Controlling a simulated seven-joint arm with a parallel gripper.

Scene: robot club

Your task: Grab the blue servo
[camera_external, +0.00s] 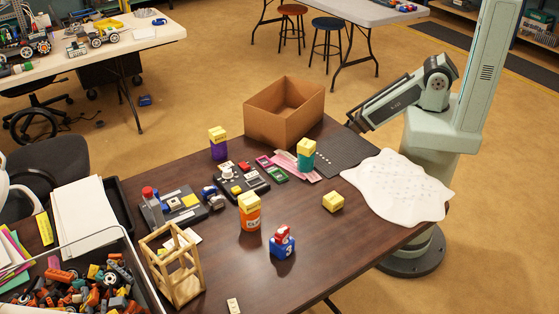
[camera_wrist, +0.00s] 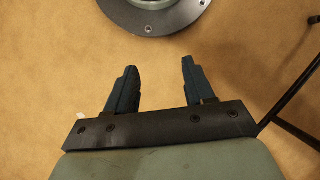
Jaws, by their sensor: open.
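Two blue things stand on the brown table in the external view, and I cannot tell for certain which is the servo. One is a blue block (camera_external: 283,246) with a white mark and a red piece on top, near the table's front. The other is a small blue item (camera_external: 209,192) with pale and dark parts, beside a grey board at the left. My gripper (camera_wrist: 158,66) shows in the wrist view with its two dark fingers apart and nothing between them, over bare floor. Its fingers cannot be made out in the external view. Neither blue thing is in the wrist view.
An orange bottle (camera_external: 250,218) with a yellow block on top stands near the blue block. A wooden frame (camera_external: 180,270), a cardboard box (camera_external: 284,117), a yellow block (camera_external: 333,202) and a white sheet (camera_external: 400,185) are also on the table. Bare tabletop lies around the blue block's right.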

